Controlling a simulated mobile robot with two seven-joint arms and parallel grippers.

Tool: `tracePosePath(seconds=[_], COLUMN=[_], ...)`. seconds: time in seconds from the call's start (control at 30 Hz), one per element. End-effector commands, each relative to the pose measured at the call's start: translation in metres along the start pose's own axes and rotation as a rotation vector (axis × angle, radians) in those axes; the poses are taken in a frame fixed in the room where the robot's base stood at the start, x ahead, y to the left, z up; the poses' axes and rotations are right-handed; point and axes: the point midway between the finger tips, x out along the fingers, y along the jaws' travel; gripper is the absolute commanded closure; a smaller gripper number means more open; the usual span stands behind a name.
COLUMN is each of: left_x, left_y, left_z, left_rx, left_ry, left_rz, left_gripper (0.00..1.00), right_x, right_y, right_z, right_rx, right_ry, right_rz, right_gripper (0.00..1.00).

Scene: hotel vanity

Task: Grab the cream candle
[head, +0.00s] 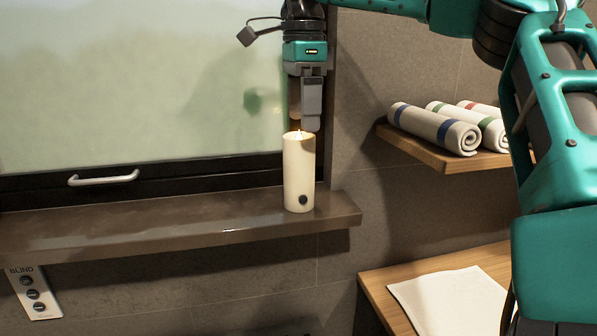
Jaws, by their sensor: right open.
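The cream candle (298,178) stands upright near the right end of a brown window ledge (150,228). Its wick glows at the top, and a dark round spot shows low on its front. My right gripper (304,122) points down just above the candle's top, with its fingers near the flame. It is open and holds nothing. One finger partly hides the other. Whether a fingertip touches the candle cannot be told. My left gripper is not in view.
Several rolled towels (435,128) lie on a wooden shelf (450,158) to the right. Below it, a white cloth (448,302) lies on a wooden surface (385,285). A window handle (103,178) juts out behind the ledge. The ledge left of the candle is clear.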

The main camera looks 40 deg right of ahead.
Motion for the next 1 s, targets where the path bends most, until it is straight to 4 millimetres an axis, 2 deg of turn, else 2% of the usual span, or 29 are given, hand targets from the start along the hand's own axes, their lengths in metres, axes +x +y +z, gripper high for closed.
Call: tracePosePath(seconds=[0.1,0.27,0.6,0.9,1.0], left_x=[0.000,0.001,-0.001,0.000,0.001], left_y=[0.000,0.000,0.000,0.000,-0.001], left_z=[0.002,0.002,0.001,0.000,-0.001], left_rx=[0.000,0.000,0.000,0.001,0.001], left_ry=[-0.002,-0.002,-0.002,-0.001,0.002], left_rz=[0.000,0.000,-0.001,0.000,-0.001], left_gripper=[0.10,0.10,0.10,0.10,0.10], right_x=[0.017,0.028,0.071,0.076,0.076], right_y=[0.000,-0.001,-0.007,-0.007,-0.007], right_z=[0.000,0.001,0.004,0.004,0.004], right_rx=[0.000,0.000,0.002,0.002,0.002], right_ry=[-0.001,-0.001,-0.001,-0.001,-0.001], right_rz=[0.001,0.001,0.000,-0.001,-0.001], right_gripper=[0.10,0.10,0.10,0.10,0.20])
